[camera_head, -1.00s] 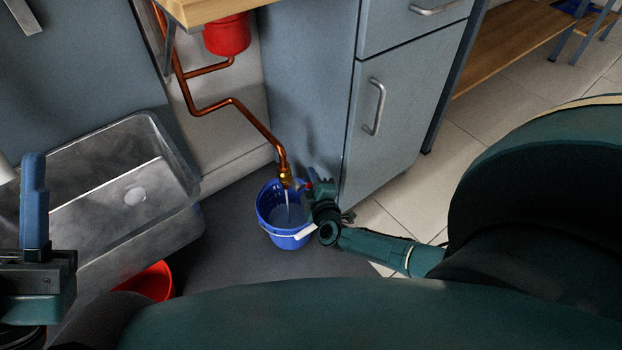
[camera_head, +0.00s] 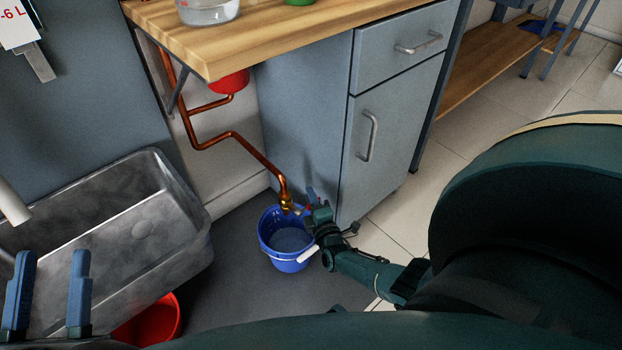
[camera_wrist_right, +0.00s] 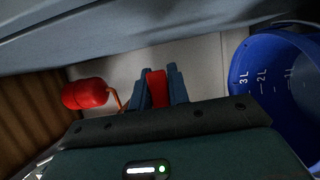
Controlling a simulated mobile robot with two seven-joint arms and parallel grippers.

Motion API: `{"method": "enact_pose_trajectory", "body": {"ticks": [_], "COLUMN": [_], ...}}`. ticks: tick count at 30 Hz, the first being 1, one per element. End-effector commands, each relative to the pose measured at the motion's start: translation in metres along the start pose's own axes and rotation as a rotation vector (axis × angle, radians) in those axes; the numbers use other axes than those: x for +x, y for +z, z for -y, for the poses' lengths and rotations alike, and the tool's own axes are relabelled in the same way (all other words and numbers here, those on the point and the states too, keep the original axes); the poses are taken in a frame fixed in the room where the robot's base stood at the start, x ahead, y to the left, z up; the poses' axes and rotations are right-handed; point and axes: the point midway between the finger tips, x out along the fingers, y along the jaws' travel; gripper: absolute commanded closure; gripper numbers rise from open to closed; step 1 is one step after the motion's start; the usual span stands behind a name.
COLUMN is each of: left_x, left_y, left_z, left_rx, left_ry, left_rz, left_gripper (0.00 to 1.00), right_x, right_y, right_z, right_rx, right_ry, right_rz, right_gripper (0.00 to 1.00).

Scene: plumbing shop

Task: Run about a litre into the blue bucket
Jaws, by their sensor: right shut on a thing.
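The blue bucket (camera_head: 281,262) stands on the dark floor under the brass tap (camera_head: 286,201) at the end of a copper pipe. Water (camera_head: 288,239) lies in it, and no stream shows from the tap. In the right wrist view the bucket (camera_wrist_right: 252,110) has litre marks inside its wall; the water level cannot be read there. My right gripper (camera_head: 313,199) is beside the tap, above the bucket's right rim. In the right wrist view its fingers are shut on the red tap handle (camera_wrist_right: 157,88). My left gripper (camera_head: 48,285) is open and empty at the lower left.
A metal sink (camera_head: 180,235) is at left, with a red bucket (camera_head: 152,322) below it. A red vessel (camera_head: 231,83) hangs under the wooden worktop (camera_head: 260,40). A grey cabinet (camera_head: 375,150) stands close behind my right gripper.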

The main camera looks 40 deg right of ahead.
Motion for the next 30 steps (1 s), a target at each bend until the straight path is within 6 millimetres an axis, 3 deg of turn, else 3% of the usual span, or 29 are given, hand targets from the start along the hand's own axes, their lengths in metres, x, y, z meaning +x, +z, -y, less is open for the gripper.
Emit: {"method": "enact_pose_trajectory", "body": {"ticks": [7, 8, 15, 30], "left_x": [0.0, 0.0, 0.0, 0.0005], "left_y": [0.0, 0.0, -0.0002, -0.0013], "left_z": [0.0001, 0.0001, 0.0001, 0.0003], "left_rx": [0.0, 0.0, 0.001, 0.0], "left_ry": [0.0, 0.0, -0.001, 0.0], "left_rz": [0.0, 0.0, 0.0, 0.0], "left_gripper": [0.61, 0.61, 0.61, 0.61], "right_x": [0.0025, 0.0024, 0.0011, -0.0019], "right_y": [0.0024, 0.0024, 0.0012, 0.007], "right_z": [-0.0031, -0.0031, -0.0016, -0.0004], "right_rx": [-0.009, -0.009, -0.006, -0.006], "right_ry": [0.009, 0.009, 0.005, 0.001], "right_rz": [0.002, 0.002, 0.001, -0.002], "right_gripper": [1.0, 0.8, 0.61, 0.61]}}
